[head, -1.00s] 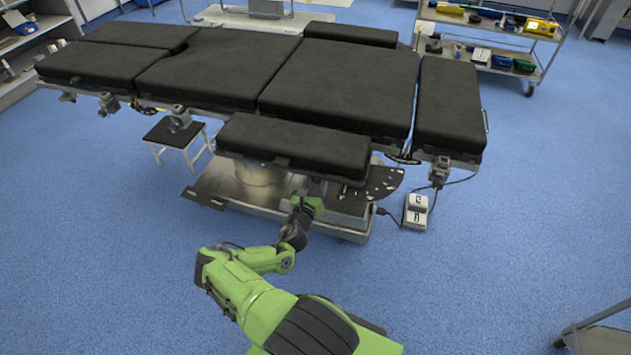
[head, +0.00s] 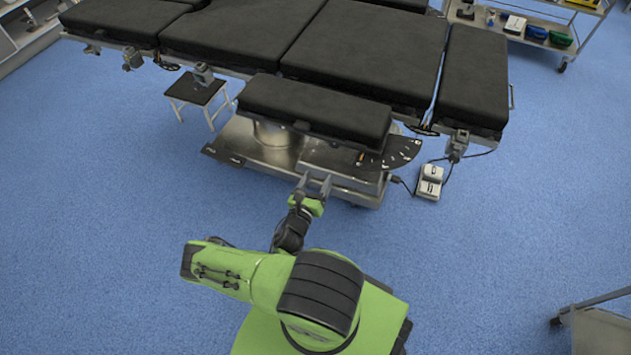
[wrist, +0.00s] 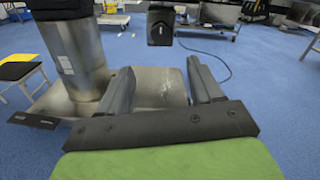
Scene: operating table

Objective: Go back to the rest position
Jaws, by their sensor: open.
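My gripper (head: 314,186) is open in the head view, at the end of my green and black arm. It is in front of the operating table's metal base (head: 270,150), low under the near edge of the padded side board (head: 315,112). In the wrist view my gripper (wrist: 160,88) shows its two dark fingers spread apart with nothing between them. The table's column (wrist: 75,50) and base plate (wrist: 160,90) show beyond the fingers. I cannot tell the exact gap between the fingertips and the base.
The black padded operating table (head: 350,45) spans the back. A white foot pedal (head: 429,182) with a cable lies on the floor right of the base. A small stool (head: 196,92) stands at left. A metal cart (head: 595,320) is at lower right. Blue floor around me is clear.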

